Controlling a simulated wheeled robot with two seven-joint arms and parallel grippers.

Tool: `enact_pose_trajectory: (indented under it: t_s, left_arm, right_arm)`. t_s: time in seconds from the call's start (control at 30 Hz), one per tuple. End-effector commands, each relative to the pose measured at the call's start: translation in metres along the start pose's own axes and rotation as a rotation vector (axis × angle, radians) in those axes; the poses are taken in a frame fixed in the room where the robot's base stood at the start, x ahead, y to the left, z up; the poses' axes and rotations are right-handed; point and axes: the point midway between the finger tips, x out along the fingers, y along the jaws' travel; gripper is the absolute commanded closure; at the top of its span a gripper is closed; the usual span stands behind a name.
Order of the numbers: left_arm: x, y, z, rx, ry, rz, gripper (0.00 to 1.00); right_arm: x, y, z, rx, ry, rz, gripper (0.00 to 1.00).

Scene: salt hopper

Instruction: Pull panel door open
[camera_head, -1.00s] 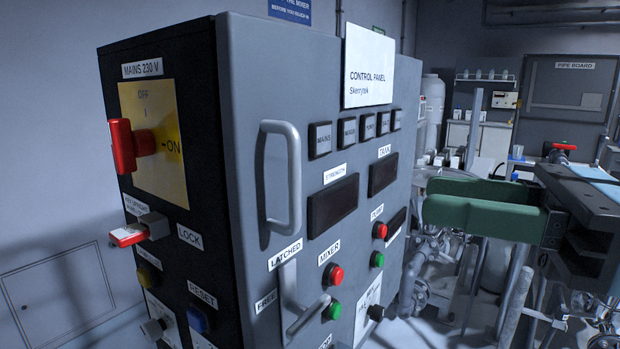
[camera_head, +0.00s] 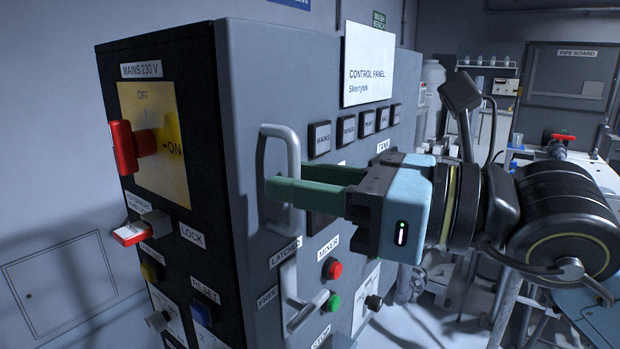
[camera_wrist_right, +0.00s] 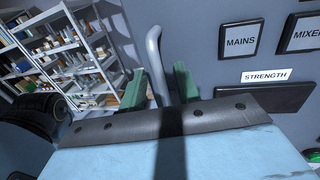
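The panel door (camera_head: 320,80) is the grey front of the control cabinet and looks closed. Its vertical grey handle (camera_head: 293,155) also shows in the right wrist view (camera_wrist_right: 153,48). My right gripper (camera_head: 285,188) reaches in from the right at the handle's lower half. In the right wrist view its green fingers (camera_wrist_right: 160,85) are apart, with the handle bar between them and a gap on the finger sides. The latch lever (camera_head: 304,312) below sits by the LATCHED and FREE labels; its lower arm points right. My left gripper is not in view.
A red mains switch (camera_head: 124,147) and a red-tagged lock (camera_head: 131,233) are on the cabinet's black left side. Mixer buttons (camera_head: 332,269) sit right of the latch lever. Shelves (camera_wrist_right: 75,60) stand beyond the handle in the wrist view. Pipework stands behind my right arm.

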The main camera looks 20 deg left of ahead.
Motion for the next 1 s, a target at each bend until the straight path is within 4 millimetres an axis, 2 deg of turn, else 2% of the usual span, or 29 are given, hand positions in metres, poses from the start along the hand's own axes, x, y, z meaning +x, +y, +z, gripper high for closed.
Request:
enact_pose_trajectory:
  t_s: [0.07,0.3,0.73,0.87,1.0]
  left_arm:
    - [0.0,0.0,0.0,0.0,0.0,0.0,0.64]
    - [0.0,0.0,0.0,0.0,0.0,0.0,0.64]
    - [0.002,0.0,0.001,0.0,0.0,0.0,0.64]
    - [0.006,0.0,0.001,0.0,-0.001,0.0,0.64]
    - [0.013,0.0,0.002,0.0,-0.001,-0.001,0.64]
  right_arm:
    - [0.0,0.0,0.0,0.0,0.0,0.0,0.68]
    - [0.0,0.0,0.0,0.0,0.0,0.0,0.99]
    - [-0.004,0.0,-0.001,0.002,0.001,0.004,1.0]
    - [-0.015,0.0,-0.002,0.001,0.0,0.016,1.0]
    - [-0.036,-0.002,-0.003,0.002,0.002,0.041,1.0]
